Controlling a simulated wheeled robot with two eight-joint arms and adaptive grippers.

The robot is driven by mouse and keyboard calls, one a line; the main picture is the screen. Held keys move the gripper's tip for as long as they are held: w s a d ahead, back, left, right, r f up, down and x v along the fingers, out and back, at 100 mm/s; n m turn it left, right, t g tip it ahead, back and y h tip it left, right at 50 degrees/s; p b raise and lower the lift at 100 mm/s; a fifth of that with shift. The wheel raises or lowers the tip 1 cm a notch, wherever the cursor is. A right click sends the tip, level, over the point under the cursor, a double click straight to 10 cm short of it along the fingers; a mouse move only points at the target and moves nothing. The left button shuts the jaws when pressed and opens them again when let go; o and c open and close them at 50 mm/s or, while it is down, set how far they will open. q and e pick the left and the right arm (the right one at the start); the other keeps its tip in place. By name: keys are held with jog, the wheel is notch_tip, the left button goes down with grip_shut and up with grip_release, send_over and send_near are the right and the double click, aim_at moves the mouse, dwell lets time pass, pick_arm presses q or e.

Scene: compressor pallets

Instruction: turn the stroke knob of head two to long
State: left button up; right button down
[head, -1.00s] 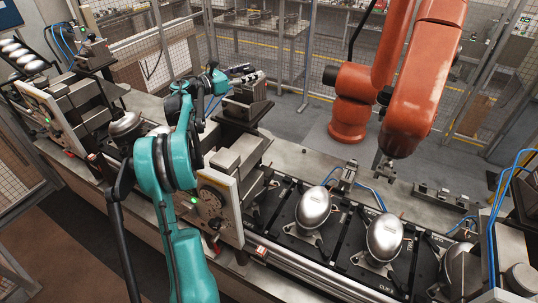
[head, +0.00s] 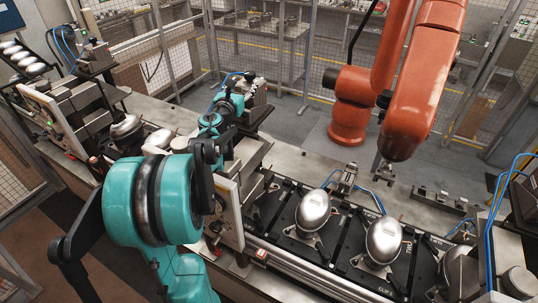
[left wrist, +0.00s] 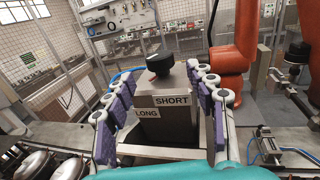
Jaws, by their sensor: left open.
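The stroke knob (left wrist: 160,65) is a black round knob on top of a dark box (left wrist: 180,130) in the left wrist view. A SHORT label (left wrist: 172,100) is on the right of the box front and a LONG label (left wrist: 146,113) on the left. The knob shows between and just beyond the fingertips, with no contact visible. In the head view my left arm hides much of the box (head: 254,112). My right gripper is not in view.
An orange robot arm (head: 412,95) stands behind the line. Silver domed compressors (head: 313,210) sit on black pallets on the conveyor. A light panel (head: 229,215) of the press station stands beside my left arm. A mesh fence (head: 300,60) runs behind.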

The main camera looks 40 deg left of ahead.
pick_arm(q)
jog(key=d+n, duration=0.1)
jog(key=n, duration=0.1)
jog(key=s+d+r+n+y+b, duration=0.1)
jog(key=d, duration=0.1)
jog(key=s+d+n, duration=0.1)
jog(key=n, duration=0.1)
jog(key=shift+s+d+r+n+y, duration=0.2)
jog(key=shift+r+n+y, duration=0.1)
jog(key=shift+r, duration=0.05)
jog(key=s+d+f+n+g+b, duration=0.2)
jog(key=s+d+f+n, duration=0.3)
jog(key=n, duration=0.4)
jog(key=s+d+f+n+g+b, duration=0.3)
jog(key=s+d+f+n, duration=0.2)
jog(key=d+n, duration=0.5)
notch_tip(320, 180, down, 2)
jog(key=shift+s+d+f+h, duration=0.15)
jog(key=shift+s+d+h, duration=0.05)
jog(key=shift+s+h, duration=0.2)
